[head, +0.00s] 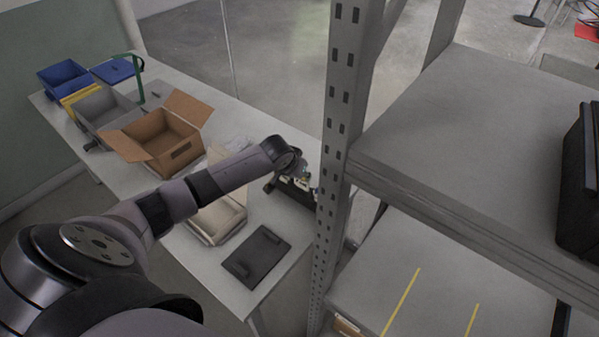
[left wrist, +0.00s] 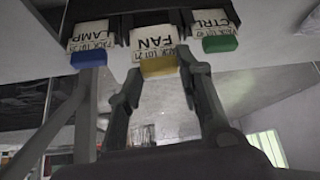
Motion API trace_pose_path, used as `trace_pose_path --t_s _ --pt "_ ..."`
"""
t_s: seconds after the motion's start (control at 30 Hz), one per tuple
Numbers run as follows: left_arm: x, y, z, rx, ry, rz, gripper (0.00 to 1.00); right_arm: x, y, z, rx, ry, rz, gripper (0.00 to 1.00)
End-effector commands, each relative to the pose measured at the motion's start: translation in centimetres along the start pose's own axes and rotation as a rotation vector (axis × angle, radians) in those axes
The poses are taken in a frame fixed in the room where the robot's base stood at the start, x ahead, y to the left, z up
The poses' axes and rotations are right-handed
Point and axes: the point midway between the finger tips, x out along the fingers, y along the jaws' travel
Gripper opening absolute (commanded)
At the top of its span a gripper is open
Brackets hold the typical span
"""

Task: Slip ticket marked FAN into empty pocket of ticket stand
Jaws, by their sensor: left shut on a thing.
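In the left wrist view my left gripper (left wrist: 160,66) is shut on the FAN ticket (left wrist: 153,40), a white card with a yellow end. The FAN ticket is between the LAMP ticket (left wrist: 90,38), with a blue end, and the CTRL ticket (left wrist: 213,22), with a green end. Its far edge meets the dark ticket stand (left wrist: 128,22); I cannot tell how deep it sits. In the head view the dark stand (head: 296,193) is at the table's right edge, partly hidden by my left wrist and the shelf post. My right gripper is not in view.
The table (head: 200,270) holds a dark clipboard-like plate (head: 257,257), a beige tray (head: 215,222), an open cardboard box (head: 158,136), a grey bin (head: 103,108) and a blue bin (head: 63,78). A metal shelf post (head: 340,120) stands close right of the stand.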

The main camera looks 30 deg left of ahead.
Motion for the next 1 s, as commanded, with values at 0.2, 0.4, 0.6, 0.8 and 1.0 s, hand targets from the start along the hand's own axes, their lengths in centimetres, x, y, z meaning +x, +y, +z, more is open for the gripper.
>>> trace_pose_path --t_s 0.2,0.4,0.6,0.8,1.0 --pt "0.08 0.02 0.18 0.0 -0.004 0.0 0.22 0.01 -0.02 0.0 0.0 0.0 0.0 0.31" --pt "0.14 0.04 0.26 0.0 -0.005 0.0 0.22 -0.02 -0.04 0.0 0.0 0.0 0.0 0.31" --pt "0.46 0.05 0.54 -0.001 -0.007 0.0 0.22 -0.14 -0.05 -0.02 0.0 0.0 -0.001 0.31" --pt "0.68 0.09 0.7 0.0 -0.007 0.001 0.22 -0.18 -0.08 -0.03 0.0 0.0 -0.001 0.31" --pt "0.66 0.06 0.67 0.0 -0.006 0.0 0.22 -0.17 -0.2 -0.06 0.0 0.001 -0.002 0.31"
